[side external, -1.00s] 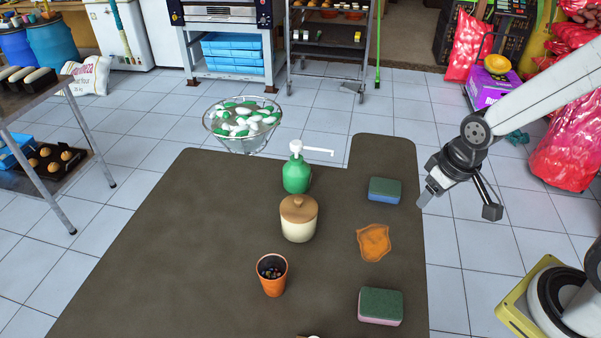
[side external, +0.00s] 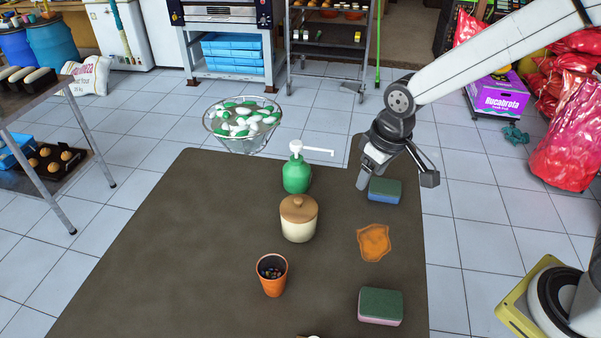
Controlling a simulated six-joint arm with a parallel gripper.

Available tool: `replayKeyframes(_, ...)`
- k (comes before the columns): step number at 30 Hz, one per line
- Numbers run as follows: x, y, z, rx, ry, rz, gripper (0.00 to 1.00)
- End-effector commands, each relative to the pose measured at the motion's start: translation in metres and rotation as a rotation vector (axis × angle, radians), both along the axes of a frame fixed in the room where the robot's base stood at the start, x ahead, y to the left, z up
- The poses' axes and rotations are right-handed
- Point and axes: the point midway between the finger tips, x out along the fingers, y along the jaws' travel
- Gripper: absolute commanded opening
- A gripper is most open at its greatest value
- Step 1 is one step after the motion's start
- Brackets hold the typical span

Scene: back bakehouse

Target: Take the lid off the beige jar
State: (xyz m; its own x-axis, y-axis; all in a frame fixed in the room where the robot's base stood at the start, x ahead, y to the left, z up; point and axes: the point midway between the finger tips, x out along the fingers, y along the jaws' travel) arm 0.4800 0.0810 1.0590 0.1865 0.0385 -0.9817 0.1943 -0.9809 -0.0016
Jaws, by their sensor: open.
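The beige jar (side external: 298,229) stands upright near the middle of the dark table. Its brown lid (side external: 298,208), with a small knob, sits on top of it. My gripper (side external: 364,182) is open and empty. It points down over the right side of the table, to the right of the jar and apart from it, close by a blue and green sponge in the picture.
A green pump bottle (side external: 297,175) with a white spout stands behind the jar. An orange cup (side external: 272,276) stands in front. An orange cloth-like patch (side external: 374,242), a blue-green sponge (side external: 385,191) and a pink-green sponge (side external: 380,306) lie at right. A wire bowl (side external: 242,143) is behind.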

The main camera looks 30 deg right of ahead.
Motion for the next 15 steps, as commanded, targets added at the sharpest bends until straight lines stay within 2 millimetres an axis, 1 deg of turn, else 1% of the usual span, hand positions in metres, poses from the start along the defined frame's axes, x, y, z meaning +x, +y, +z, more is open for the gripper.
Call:
replayKeyframes(1, 0.011, 0.016, 0.003, -0.001, 0.005, 0.032, 0.70)
replayKeyframes(3, 0.022, 0.036, 0.006, -0.003, 0.012, 0.067, 0.70)
replayKeyframes(6, 0.036, 0.064, 0.012, -0.006, 0.022, 0.115, 0.70)
replayKeyframes(9, 0.045, 0.087, 0.016, -0.009, 0.030, 0.153, 0.70)
replayKeyframes(12, 0.050, 0.104, 0.019, -0.011, 0.035, 0.180, 0.70)
replayKeyframes(15, 0.053, 0.113, 0.020, -0.013, 0.039, 0.194, 0.70)
